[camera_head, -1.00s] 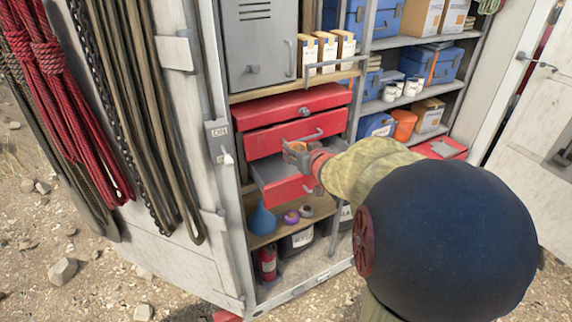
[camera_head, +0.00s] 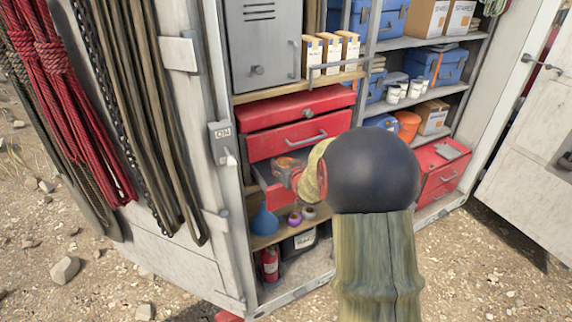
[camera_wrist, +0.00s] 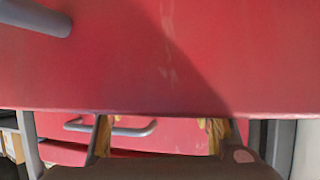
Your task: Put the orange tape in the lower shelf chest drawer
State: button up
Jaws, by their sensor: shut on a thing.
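The red shelf chest (camera_head: 292,108) stands on the cabinet's shelf. Its lower drawer (camera_head: 261,173) is pulled out, and the drawer above it, with a grey handle, is shut. My gripper (camera_head: 280,165) is over the open lower drawer, just in front of the upper drawer's face. It is shut on the orange tape (camera_head: 287,162), which is small and partly covered by the fingers. In the wrist view, a red face (camera_wrist: 160,60) fills the top, and yellow-brown edges show by the fingers. My arm hides the right part of the drawer.
Below the drawer, a blue funnel (camera_head: 264,222) and small purple-topped items (camera_head: 295,219) stand on a wooden shelf. A red extinguisher (camera_head: 270,264) is under them. The open cabinet door (camera_head: 175,240) is close on the left. Boxed goods (camera_head: 330,52) stand above the chest.

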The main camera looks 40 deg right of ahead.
jog(key=shift+s+r, duration=0.1)
jog(key=shift+r, duration=0.05)
jog(key=shift+a, duration=0.1)
jog(key=shift+f+b, duration=0.4)
jog(key=shift+b, duration=0.1)
jog(key=shift+f+b, duration=0.25)
jog(key=shift+b, duration=0.05)
jog(key=o, duration=1.1)
jog(key=shift+f, duration=0.15)
jog(key=shift+o, duration=0.3)
jog(key=shift+s+f, duration=0.1)
